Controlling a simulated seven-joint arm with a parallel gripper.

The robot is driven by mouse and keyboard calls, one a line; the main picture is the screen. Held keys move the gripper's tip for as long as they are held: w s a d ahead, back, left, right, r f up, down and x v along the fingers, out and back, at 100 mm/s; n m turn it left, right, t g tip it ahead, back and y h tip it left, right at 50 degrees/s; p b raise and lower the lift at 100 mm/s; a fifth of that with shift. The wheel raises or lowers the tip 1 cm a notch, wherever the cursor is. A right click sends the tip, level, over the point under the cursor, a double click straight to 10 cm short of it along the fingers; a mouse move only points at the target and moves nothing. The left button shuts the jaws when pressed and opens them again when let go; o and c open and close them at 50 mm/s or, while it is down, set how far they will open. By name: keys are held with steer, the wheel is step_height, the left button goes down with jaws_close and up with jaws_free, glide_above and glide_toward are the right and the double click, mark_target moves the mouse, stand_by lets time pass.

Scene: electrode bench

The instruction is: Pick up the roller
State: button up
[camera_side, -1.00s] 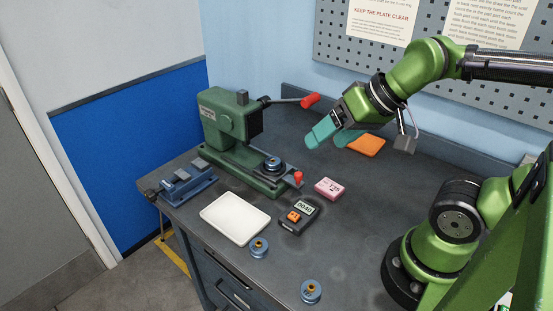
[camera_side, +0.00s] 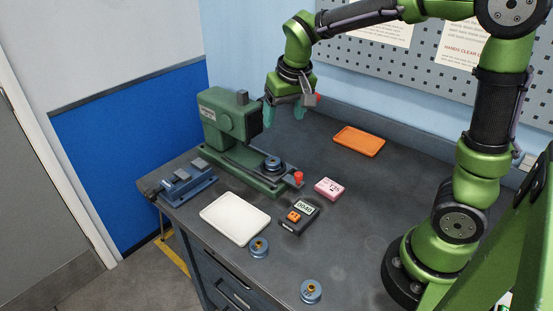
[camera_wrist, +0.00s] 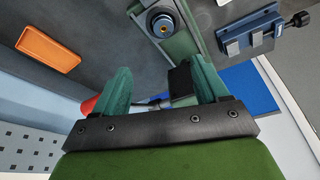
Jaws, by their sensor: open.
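No single thing is plainly marked as the roller. A dark round piece with a blue ring (camera_side: 272,163) sits on the base of the green press (camera_side: 223,118). In the wrist view this piece (camera_wrist: 162,22) shows a brass centre. My gripper (camera_side: 284,112) is open and empty, teal fingers pointing down, above the bench just right of the press head. In the wrist view both fingers (camera_wrist: 160,66) are spread apart.
The press lever's red knob (camera_side: 317,97) shows close behind my gripper. The bench's right middle is clear.

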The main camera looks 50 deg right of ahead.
glide_above(272, 160)
steer(key=s, duration=0.2)
step_height(272, 160, down, 9)
steer(key=shift+s+f, duration=0.15)
steer(key=shift+f, duration=0.05)
steer(key=x, duration=0.5)
steer(key=shift+a+f, duration=0.15)
steer(key=shift+a, duration=0.25)
steer(key=c, duration=1.3)
